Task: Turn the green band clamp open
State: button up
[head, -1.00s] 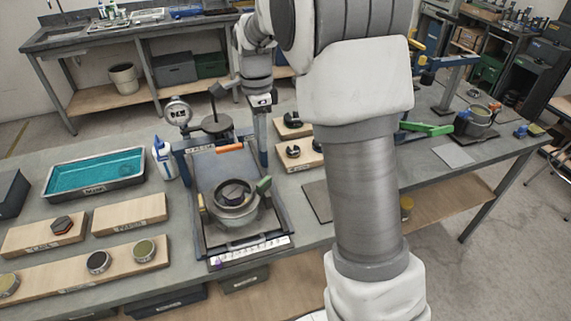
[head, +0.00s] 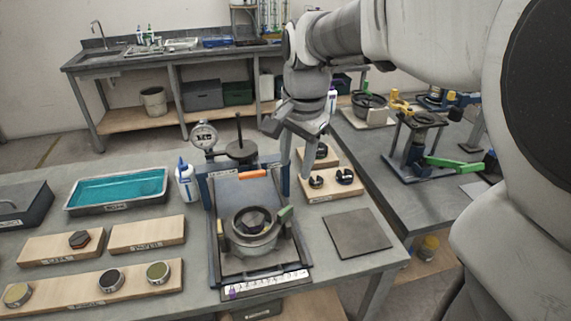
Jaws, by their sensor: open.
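A round grey ring-shaped clamp (head: 255,243) sits on the dark tray fixture on the near bench. Another, longer green lever (head: 455,164) sticks out to the right from a dark stand on the right bench. My gripper (head: 286,150) is open and empty, above the back of the near bench, behind and to the right of the ring.
A dial gauge (head: 203,137) and a white bottle (head: 185,180) stand left of the fixture. A teal-filled tray (head: 117,204) and wooden boards lie farther left. A flat dark plate (head: 357,233) lies to the right, with bare bench around it.

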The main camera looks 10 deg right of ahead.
jog(key=s+n+t+b, duration=0.1)
jog(key=s+n+t, duration=0.1)
jog(key=s+n, duration=0.4)
jog(key=shift+s+a+n+b, duration=0.15)
jog(key=shift+s+n+b, duration=0.2)
jog(key=shift+s, duration=1.55)
jog(key=shift+f, duration=0.1)
